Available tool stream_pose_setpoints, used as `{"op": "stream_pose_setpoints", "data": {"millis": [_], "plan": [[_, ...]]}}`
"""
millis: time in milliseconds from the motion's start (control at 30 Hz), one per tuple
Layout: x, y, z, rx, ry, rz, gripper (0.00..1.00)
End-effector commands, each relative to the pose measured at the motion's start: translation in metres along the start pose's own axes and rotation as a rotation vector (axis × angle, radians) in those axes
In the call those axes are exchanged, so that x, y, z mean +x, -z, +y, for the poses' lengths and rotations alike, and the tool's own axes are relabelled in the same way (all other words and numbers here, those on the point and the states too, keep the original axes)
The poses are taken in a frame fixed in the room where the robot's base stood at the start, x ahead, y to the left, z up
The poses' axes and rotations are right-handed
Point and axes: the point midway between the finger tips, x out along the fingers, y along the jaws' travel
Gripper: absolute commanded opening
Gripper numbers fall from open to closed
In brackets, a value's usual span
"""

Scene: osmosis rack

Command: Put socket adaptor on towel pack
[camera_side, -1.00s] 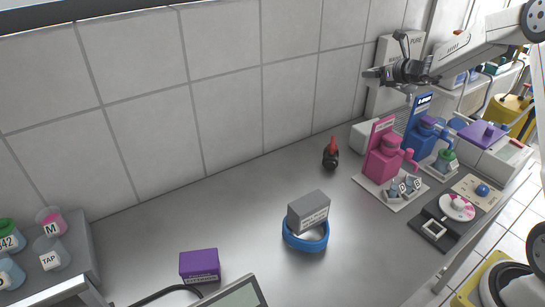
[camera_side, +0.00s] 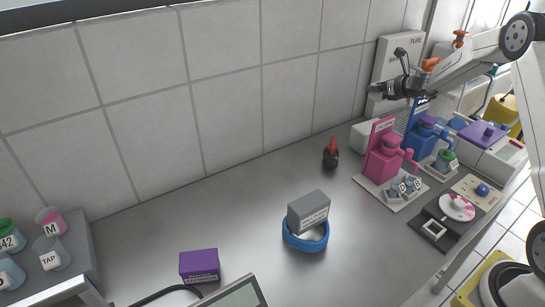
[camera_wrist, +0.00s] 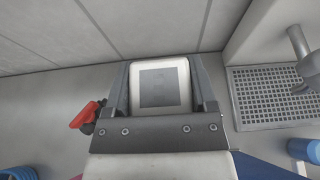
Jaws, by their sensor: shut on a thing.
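My gripper (camera_side: 376,92) is up at the right, in front of the white box by the wall and above the bench. In the wrist view my gripper (camera_wrist: 160,88) is shut on a white block with a grey square face (camera_wrist: 160,85), which looks like the socket adaptor. A grey box with a pale label (camera_side: 308,212), possibly the towel pack, rests tilted on a blue ring (camera_side: 305,243) at the bench's middle. Its label is too small to read. My gripper is well apart from it.
A purple box (camera_side: 199,265) lies at front left. A red-handled tool (camera_side: 331,153) stands near the wall. Pink (camera_side: 383,160) and blue (camera_side: 421,128) dispensers stand below and right of my gripper. The bench (camera_side: 255,210) around the grey box is mostly clear.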

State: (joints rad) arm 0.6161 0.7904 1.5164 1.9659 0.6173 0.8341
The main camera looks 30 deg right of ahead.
Motion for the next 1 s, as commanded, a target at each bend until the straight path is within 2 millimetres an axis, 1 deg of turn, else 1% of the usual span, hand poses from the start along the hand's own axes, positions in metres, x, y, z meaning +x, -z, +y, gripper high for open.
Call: {"op": "stream_pose_setpoints", "data": {"millis": [167, 400, 533, 767, 867, 1000], "plan": [[0.007, 0.016, 0.0, 0.003, -0.001, 0.002, 0.12], [0.019, 0.047, 0.0, 0.002, -0.001, 0.002, 0.12], [0.023, 0.055, 0.0, 0.001, -0.001, 0.0, 0.12], [0.024, 0.057, 0.0, 0.0, -0.001, 0.0, 0.12], [0.026, 0.063, 0.0, 0.001, -0.001, 0.001, 0.12], [0.032, 0.077, 0.0, 0.002, 0.0, 0.001, 0.12]]}}
